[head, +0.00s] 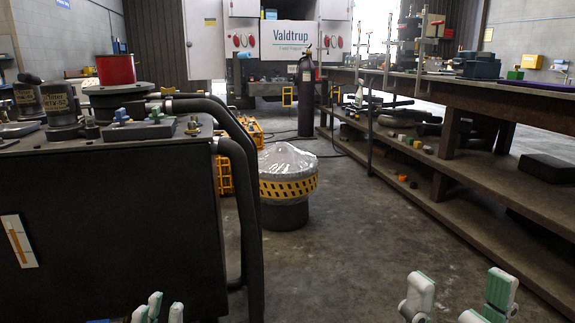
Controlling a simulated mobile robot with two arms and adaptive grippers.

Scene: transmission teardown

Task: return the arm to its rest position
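My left gripper (160,309) shows at the bottom edge, left of the middle, in front of the dark cabinet. Only its white and pale green fingertips are in view, with a narrow gap between them and nothing seen in it. My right gripper (460,295) shows at the bottom right, above the floor. Its white and green fingers stand wide apart and empty. The lower parts of both grippers and both arms are cut off by the frame.
A dark cabinet (110,230) with a red spool (115,69) and thick black hoses (240,180) fills the left. A plastic-covered drum (286,182) stands mid-floor. A long workbench (470,92) with a lower shelf runs along the right.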

